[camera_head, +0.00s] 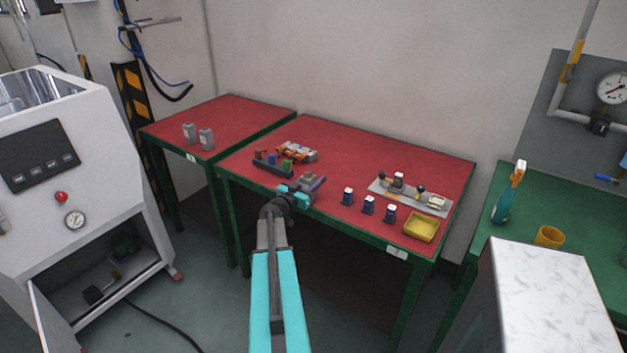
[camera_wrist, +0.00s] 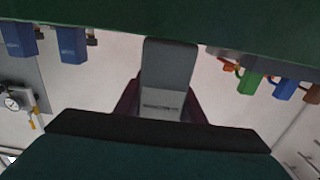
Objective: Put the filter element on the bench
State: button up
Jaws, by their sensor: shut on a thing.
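My gripper (camera_head: 293,192) is at the front edge of the middle red-topped bench (camera_head: 335,160), near its left part. It is shut on a grey block that I take to be the filter element (camera_wrist: 168,72). In the wrist view the block stands out between dark surfaces, with a paler band and small marking on its face. In the head view a grey piece (camera_head: 307,178) shows just beyond the fingertips, partly hidden by them. I cannot tell whether it touches the bench top. Two similar grey blocks (camera_head: 190,133) (camera_head: 206,139) stand on the left red-topped bench (camera_head: 235,118).
Close by stand a rack with coloured pieces (camera_head: 272,163) and an orange-and-grey assembly (camera_head: 297,152). Several blue blocks (camera_head: 368,205), a grey plate (camera_head: 410,194) and a yellow tray (camera_head: 421,227) are to the right. The bench's back middle is clear.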

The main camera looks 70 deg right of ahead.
jog(key=o, duration=1.2)
jog(key=shift+f+b, duration=0.1)
jog(key=shift+b, duration=0.5)
jog(key=b+v, duration=0.2)
jog(key=v, duration=1.2)
